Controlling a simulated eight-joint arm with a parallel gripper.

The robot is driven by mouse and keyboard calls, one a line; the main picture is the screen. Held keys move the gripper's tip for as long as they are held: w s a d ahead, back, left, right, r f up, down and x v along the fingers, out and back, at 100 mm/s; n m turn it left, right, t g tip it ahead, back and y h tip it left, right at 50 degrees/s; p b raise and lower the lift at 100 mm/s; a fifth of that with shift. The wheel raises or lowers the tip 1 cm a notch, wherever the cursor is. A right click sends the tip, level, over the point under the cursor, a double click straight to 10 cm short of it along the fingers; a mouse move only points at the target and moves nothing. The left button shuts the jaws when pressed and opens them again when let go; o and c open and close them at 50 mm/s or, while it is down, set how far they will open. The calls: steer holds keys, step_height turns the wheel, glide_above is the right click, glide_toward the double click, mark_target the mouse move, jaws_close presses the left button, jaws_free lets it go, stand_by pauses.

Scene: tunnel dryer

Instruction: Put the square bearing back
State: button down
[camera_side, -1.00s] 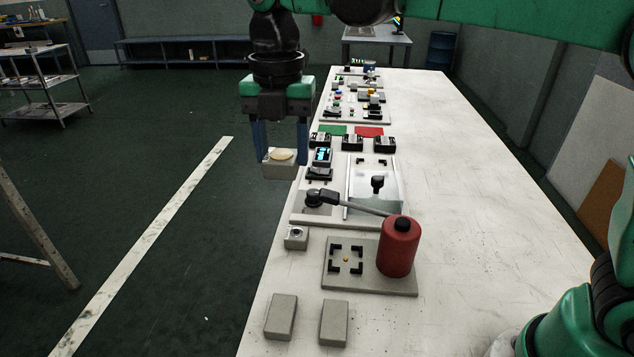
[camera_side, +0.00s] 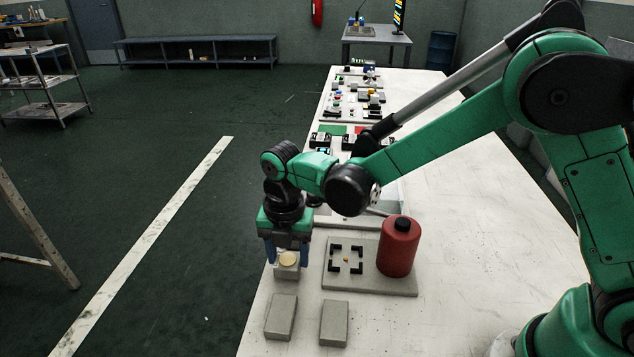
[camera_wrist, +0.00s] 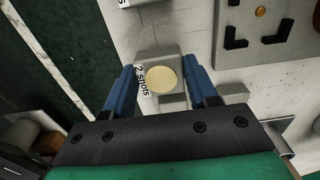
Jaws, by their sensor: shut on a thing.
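My gripper (camera_side: 287,262) points down at the left edge of the table, left of the bracket plate. Its blue fingers are shut on a square grey block with a round cream top, which I take as the square bearing (camera_side: 289,259). In the wrist view the bearing (camera_wrist: 162,79) sits between both fingers (camera_wrist: 166,92), and the words "2 shots" show along its left side. The frames do not clearly show whether its underside touches anything.
Two plain grey blocks (camera_side: 281,316) (camera_side: 334,323) lie just in front. To the right is a grey plate (camera_side: 367,286) with black corner brackets and a red cylinder (camera_side: 398,246). My arm hides part of the devices behind. The table's right side is clear.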

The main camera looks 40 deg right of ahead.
mark_target(289, 257)
steer(key=shift+f, duration=0.55)
steer(key=shift+c, duration=1.3)
jaws_free()
steer(key=shift+f, duration=0.15)
step_height(289, 257, up, 12)
steer(key=s+d+m+t, duration=0.2)
steer(key=s+d+m, duration=0.1)
steer(key=m, duration=0.5)
steer(key=s+d+r+m+t, duration=0.1)
steer(key=s+d+m+t, duration=0.1)
steer(key=d+m, duration=0.3)
steer(key=s+d+m+t, duration=0.2)
steer(key=s+d+m, duration=0.1)
steer(key=m, duration=0.8)
steer(key=shift+s+d+r+m+t, duration=0.25)
steer(key=shift+s+d+m+t, duration=0.05)
steer(key=shift+s+d+m, duration=0.1)
steer(key=shift+s+d+f+m+t, duration=0.15)
steer(key=shift+m, duration=0.4)
steer(key=shift+s+d+f+m+t, duration=0.1)
steer(key=shift+d+m+t, duration=0.05)
steer(key=shift+m, duration=0.4)
